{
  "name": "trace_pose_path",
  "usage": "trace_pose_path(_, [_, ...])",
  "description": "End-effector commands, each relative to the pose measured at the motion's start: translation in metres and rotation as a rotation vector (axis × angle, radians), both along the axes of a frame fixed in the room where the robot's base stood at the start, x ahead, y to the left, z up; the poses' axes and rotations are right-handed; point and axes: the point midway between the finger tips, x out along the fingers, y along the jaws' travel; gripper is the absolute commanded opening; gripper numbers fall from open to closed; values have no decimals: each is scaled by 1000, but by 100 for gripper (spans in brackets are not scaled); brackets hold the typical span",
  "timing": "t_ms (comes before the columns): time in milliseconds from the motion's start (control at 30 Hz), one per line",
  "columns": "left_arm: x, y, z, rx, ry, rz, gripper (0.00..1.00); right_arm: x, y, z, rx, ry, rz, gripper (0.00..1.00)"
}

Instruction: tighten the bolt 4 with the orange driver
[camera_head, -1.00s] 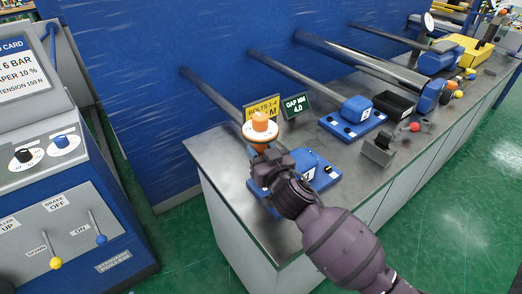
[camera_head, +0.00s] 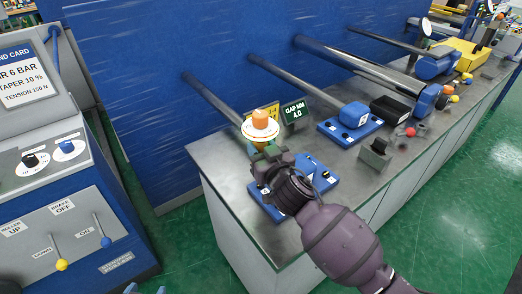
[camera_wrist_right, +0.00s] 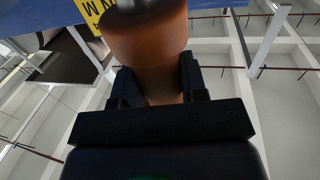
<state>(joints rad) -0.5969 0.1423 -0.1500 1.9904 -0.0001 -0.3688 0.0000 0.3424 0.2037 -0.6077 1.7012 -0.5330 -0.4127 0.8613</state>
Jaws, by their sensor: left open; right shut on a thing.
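The orange driver (camera_head: 260,117) stands about upright, with a white dial disc around it below its orange top. My right gripper (camera_head: 267,153) is shut on it, above the near end of the bench; its orange handle (camera_wrist_right: 155,50) also fills the middle of the right wrist view between the fingers. A near blue clamp block (camera_head: 321,180) lies below and beside the gripper, partly hidden by my arm. I cannot make out which bolt is bolt 4, and the driver's tip is hidden. The tips of my left gripper (camera_head: 146,289) just show at the bottom edge, open and empty.
Another blue block (camera_head: 353,118), a black bin (camera_head: 391,108) and a grey stand (camera_head: 375,152) lie further along. A lever console (camera_head: 60,215) stands at left.

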Motion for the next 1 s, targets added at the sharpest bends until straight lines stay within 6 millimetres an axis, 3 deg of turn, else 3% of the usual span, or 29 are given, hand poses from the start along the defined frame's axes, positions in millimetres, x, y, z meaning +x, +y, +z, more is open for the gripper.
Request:
trace_pose_path(33, [0, 0, 6, 0, -2, 0, 65, 0, 0, 8, 3, -5, 1, 19])
trace_pose_path(600, [-4, 1, 31, 0, 4, 4, 65, 0, 1, 41, 3, -6, 2, 19])
trace_pose_path(1000, [-5, 1, 31, 0, 8, 4, 65, 0, 1, 43, 3, -5, 2, 19])
